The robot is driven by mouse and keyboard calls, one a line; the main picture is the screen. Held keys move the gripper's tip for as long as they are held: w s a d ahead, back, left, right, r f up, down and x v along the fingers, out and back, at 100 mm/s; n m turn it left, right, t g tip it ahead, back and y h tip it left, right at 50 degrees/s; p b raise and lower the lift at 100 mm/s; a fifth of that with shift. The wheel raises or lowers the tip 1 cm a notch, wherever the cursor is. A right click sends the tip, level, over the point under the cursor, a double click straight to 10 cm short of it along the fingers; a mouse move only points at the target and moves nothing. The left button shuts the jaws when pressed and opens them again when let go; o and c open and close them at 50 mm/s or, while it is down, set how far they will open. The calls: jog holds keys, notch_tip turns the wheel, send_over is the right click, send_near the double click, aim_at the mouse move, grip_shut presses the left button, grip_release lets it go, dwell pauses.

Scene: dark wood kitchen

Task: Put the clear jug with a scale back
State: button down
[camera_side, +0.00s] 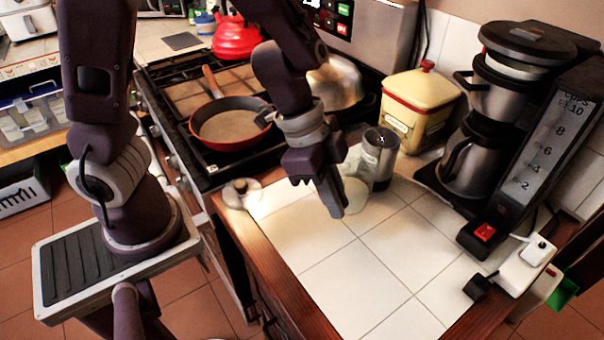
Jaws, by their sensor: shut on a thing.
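The clear jug (357,190) is faint against the white tiles, just right of my gripper and partly hidden behind it. Its scale marks cannot be made out. My gripper (334,202) points down over the tiled counter (350,282) and is shut on the jug's near left side. The exact grip is hidden by the fingers. I cannot tell whether the jug's base touches the tiles.
A steel cylinder (380,160) stands close behind the jug. A yellow canister (420,105) and a coffee machine (478,165) stand farther back and right. A lid (241,193) lies by the stove, which bears a red pan (228,140). The front tiles are clear.

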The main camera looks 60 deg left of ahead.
jog(key=w+a+r+n+t+y, duration=0.1)
jog(key=w+a+n+y, duration=0.1)
jog(key=w+a+n, duration=0.4)
jog(key=w+a+r+n+t+y, duration=0.15)
jog(key=w+a+n, duration=0.3)
jog(key=a, duration=0.45)
jog(key=s+a+r+m+g+h, duration=0.2)
jog(key=s+a+m+g+h, duration=0.25)
jog(key=s+m, duration=1)
jog(key=f+m, duration=0.1)
jog(key=f, duration=0.2)
jog(key=w+f+m, duration=0.1)
jog(key=f, duration=0.2)
jog(key=w+f, duration=0.1)
jog(key=f, duration=0.2)
jog(key=shift+w+a+f+m+g, duration=0.15)
jog(key=shift+w+a+m+g, duration=0.15)
jog(key=shift+a+m, duration=0.1)
jog(key=c, duration=1.8)
grip_release()
jog(key=shift+f, duration=0.1)
jog(key=o, duration=0.3)
